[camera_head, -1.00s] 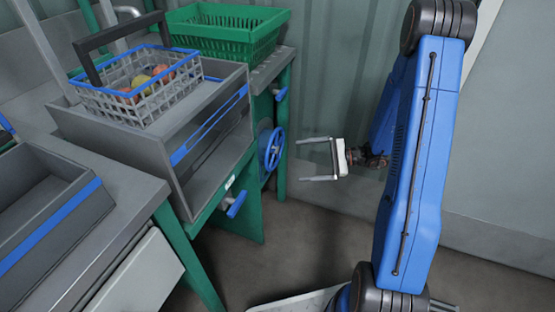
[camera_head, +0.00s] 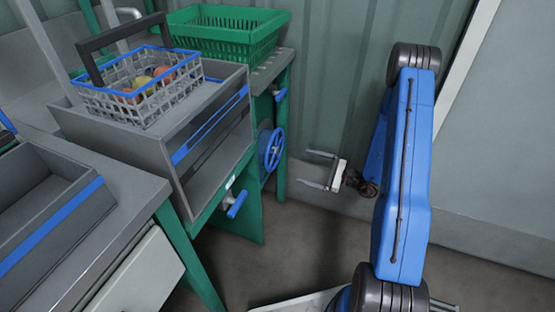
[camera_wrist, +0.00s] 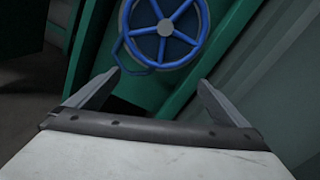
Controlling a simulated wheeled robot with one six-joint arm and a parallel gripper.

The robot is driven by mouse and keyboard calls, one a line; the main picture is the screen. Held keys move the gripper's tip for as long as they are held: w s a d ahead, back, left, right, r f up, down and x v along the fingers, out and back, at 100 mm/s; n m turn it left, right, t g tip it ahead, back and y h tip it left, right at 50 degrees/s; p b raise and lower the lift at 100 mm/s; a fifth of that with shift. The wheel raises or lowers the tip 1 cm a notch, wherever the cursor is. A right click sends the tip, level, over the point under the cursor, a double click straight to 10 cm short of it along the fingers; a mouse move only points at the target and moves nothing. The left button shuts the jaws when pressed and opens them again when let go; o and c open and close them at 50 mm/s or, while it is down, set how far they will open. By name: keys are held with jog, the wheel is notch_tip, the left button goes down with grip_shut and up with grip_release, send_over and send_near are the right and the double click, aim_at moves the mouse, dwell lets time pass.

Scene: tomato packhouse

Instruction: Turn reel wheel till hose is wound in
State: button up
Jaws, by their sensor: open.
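The blue spoked reel wheel (camera_head: 271,149) is mounted on the side of the green bench frame in the head view. In the wrist view the wheel (camera_wrist: 165,30) fills the top middle, with a grey hub and a blue bent piece at its lower left. My gripper (camera_head: 315,169) is open and empty, to the right of the wheel and a little lower, apart from it. In the wrist view its two fingers (camera_wrist: 150,95) stand wide apart below the wheel. I cannot make out the hose in either view.
A grey bin (camera_head: 195,150) and a wire basket of tomatoes (camera_head: 90,98) stand on the bench. A green crate (camera_head: 205,45) is behind them. Blue handles (camera_head: 237,204) stick out from the green frame (camera_head: 252,215). A corrugated wall (camera_head: 340,70) stands behind my gripper.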

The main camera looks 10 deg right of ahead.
aim_at(277, 158)
jog(key=x, duration=1.4)
jog(key=shift+c, duration=0.3)
jog(key=c, duration=1.1)
